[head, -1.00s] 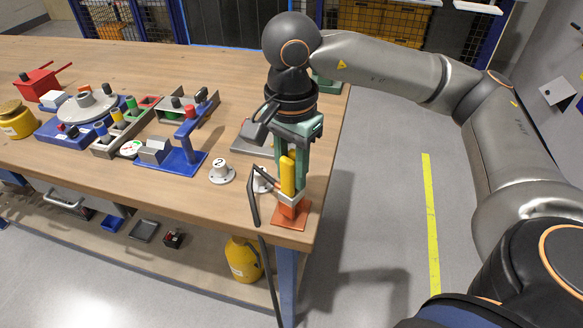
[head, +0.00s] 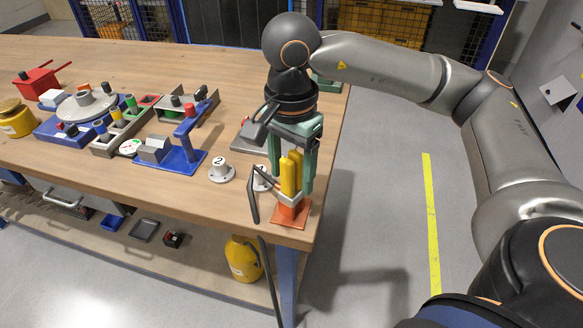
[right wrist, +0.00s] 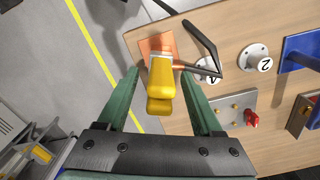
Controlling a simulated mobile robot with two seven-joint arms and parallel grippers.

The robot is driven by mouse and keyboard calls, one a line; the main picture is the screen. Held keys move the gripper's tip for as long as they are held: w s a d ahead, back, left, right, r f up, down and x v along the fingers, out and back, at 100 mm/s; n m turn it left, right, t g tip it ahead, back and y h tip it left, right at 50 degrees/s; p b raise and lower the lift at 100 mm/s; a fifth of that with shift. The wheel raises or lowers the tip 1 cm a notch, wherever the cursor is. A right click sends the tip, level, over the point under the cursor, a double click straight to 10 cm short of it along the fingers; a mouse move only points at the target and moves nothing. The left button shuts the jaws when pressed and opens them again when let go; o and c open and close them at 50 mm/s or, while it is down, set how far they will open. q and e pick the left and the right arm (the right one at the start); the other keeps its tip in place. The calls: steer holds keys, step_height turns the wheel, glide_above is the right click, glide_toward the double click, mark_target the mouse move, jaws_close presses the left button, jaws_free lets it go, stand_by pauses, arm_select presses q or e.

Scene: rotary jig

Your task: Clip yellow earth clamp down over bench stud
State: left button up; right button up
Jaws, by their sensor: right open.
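The yellow earth clamp (head: 287,176) stands upright at the bench's front right corner, its pale jaw end just above an orange base (head: 290,216). A black cable (head: 253,199) runs from it and hangs over the bench edge. The stud itself is hidden, so I cannot tell how fully the jaws sit around it. My right gripper (head: 291,182) is open, its green fingers on either side of the clamp. In the right wrist view the clamp (right wrist: 161,82) stands between the fingers (right wrist: 160,73) with gaps on both sides. My left gripper is not in view.
White numbered discs (head: 221,172) stand left of the clamp. A blue fixture (head: 184,158) and a rotary jig (head: 88,104) lie farther left on the wooden bench (head: 110,205). A grey plate with a red knob (right wrist: 232,108) is near the gripper. The right bench edge is close.

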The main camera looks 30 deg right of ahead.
step_height(320, 180, up, 2)
steer(key=shift+r, duration=0.25)
step_height(320, 180, up, 9)
steer(key=p, duration=0.2)
steer(key=shift+f+p, duration=0.1)
steer(key=shift+p, duration=0.2)
steer(key=shift+r, duration=0.6)
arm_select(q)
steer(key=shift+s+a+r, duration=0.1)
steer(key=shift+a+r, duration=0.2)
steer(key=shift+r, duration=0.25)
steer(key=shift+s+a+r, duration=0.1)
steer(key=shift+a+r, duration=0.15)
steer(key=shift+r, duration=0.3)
arm_select(e)
steer(key=shift+r, duration=0.1)
